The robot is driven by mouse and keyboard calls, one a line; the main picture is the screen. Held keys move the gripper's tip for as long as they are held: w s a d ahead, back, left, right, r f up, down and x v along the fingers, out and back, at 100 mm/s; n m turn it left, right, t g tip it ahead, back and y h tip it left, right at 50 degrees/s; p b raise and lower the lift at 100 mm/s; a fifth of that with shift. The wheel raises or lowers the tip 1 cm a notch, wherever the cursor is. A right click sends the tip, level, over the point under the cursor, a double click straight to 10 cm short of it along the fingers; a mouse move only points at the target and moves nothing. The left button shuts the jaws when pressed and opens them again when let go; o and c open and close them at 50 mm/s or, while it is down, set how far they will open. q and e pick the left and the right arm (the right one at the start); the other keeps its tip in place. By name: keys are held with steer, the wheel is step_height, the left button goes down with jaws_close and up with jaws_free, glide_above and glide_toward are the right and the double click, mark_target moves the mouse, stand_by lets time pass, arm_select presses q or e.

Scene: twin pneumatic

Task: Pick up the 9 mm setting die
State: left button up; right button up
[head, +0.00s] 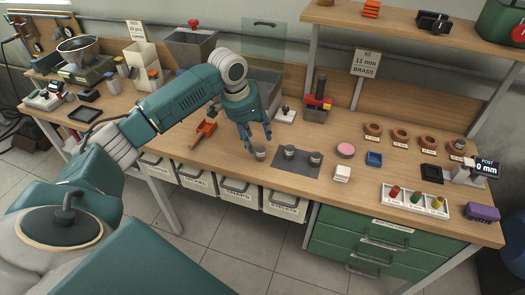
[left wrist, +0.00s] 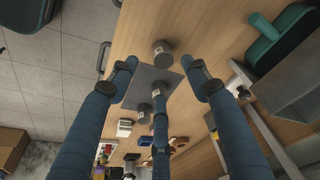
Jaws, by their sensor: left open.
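Three small metal cylinders, which look like setting dies, show near my left gripper. One die (head: 259,154) stands on the wood just left of a dark grey mat (head: 283,166); the other two, a middle die (head: 290,151) and a right die (head: 315,158), stand on the mat. Their size marks are too small to read, so I cannot tell which is 9 mm. My left gripper (head: 256,141) is open and empty, pointing down just above the leftmost die. In the left wrist view that die (left wrist: 162,53) lies between the spread blue fingers, apart from them.
A red-handled tool (head: 203,133) lies left of the gripper, and a red and black press (head: 318,102) stands behind. A pink round pad (head: 346,150), a blue block (head: 374,159) and a white tray (head: 414,201) are to the right. The bench's front edge is close.

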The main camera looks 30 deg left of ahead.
mark_target(260, 149)
arm_select(q)
steer(key=x, duration=0.2)
steer(key=p+x, duration=0.1)
steer(key=x, duration=0.3)
steer(key=shift+w+a+r+p, duration=0.1)
steer(key=shift+w+a+p, duration=0.1)
steer(key=shift+p, duration=0.2)
steer(key=shift+f, duration=0.35)
steer(key=shift+c, duration=0.2)
steer(key=shift+w, duration=0.1)
jaws_close()
